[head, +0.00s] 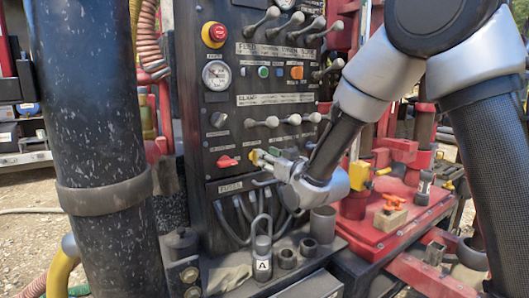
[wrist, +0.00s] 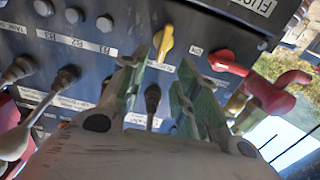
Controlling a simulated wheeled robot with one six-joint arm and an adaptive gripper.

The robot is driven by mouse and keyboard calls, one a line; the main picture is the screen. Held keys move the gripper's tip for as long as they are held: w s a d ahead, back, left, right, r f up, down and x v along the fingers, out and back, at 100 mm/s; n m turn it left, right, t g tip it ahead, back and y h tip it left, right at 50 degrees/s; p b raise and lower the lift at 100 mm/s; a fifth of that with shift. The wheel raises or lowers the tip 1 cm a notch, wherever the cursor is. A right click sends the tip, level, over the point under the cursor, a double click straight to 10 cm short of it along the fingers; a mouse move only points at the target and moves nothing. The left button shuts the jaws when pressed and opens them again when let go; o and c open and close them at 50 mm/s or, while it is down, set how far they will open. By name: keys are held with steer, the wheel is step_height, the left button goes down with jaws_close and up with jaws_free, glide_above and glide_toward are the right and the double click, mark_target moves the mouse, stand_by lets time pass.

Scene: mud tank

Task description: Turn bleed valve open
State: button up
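A small yellow handle (head: 257,158) sits low on the dark control panel (head: 235,130), and a red handle (head: 228,161) sits to its left. No readable label shows which is the bleed valve. In the wrist view, the yellow handle (wrist: 164,41) stands just beyond and between my fingertips, and the red handle (wrist: 228,62) is to the right. My gripper (head: 277,160) is at the panel by the yellow handle. In the wrist view my gripper (wrist: 163,68) is open, with a gap between its green-padded fingers. I see no clear contact with the handle.
Grey levers (head: 285,120) stick out above my gripper. A padlock-shaped piece tagged A (head: 262,245) and several cups stand on the ledge below. A thick black pipe (head: 95,120) is at left. A red deck (head: 375,235) with an orange valve (head: 393,202) is at right.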

mark_target(255, 157)
steer(key=x, duration=0.6)
steer(key=shift+w, duration=0.1)
jaws_close()
